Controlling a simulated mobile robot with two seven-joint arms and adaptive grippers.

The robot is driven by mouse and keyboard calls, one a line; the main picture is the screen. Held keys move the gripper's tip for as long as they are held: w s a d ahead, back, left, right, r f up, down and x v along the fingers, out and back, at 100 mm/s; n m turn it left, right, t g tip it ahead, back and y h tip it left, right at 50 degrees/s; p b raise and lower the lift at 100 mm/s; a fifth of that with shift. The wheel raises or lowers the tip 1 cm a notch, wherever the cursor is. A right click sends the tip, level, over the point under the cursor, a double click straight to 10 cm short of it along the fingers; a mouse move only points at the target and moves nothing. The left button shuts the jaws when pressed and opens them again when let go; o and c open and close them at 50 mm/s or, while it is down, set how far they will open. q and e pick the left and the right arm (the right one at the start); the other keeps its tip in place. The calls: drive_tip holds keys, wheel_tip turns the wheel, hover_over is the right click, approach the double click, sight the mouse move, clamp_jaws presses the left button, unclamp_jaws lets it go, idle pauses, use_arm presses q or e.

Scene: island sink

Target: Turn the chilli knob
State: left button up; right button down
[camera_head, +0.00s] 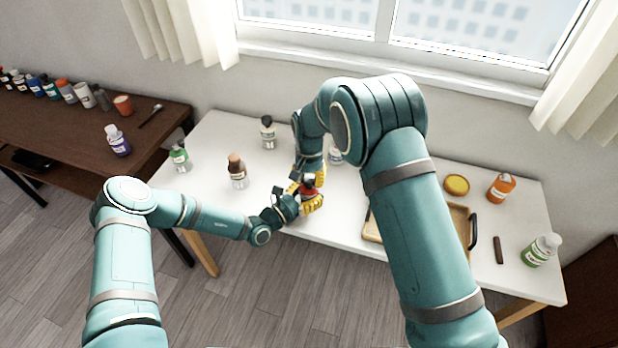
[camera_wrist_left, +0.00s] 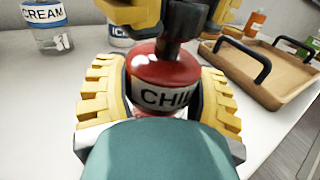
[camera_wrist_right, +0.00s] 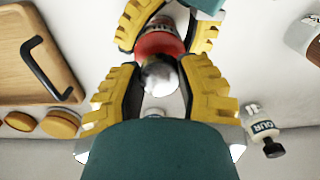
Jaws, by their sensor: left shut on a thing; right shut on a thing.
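The chilli bottle (camera_head: 309,191) is red and stands near the front edge of the white table; in the left wrist view its body (camera_wrist_left: 165,66) shows a partly covered label reading "CHI". My left gripper (camera_wrist_left: 160,88) is shut around the bottle's body, one yellow finger on each side. My right gripper (camera_head: 305,181) comes from above and is shut on the top of the bottle. In the right wrist view a shiny rounded silver knob (camera_wrist_right: 160,76) sits between its yellow fingers. The fingers partly hide the bottle in the head view.
A wooden tray (camera_head: 455,212) with black handles lies to the right. A brown-capped bottle (camera_head: 237,172) and a green-labelled bottle (camera_head: 179,157) stand to the left, and an orange bottle (camera_head: 501,187) at the right. A dark wooden table (camera_head: 60,130) with several bottles is at far left.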

sight(309, 178)
idle(0.3)
drive_tip(key=c, duration=0.5)
unclamp_jaws()
wheel_tip(309, 178, up, 12)
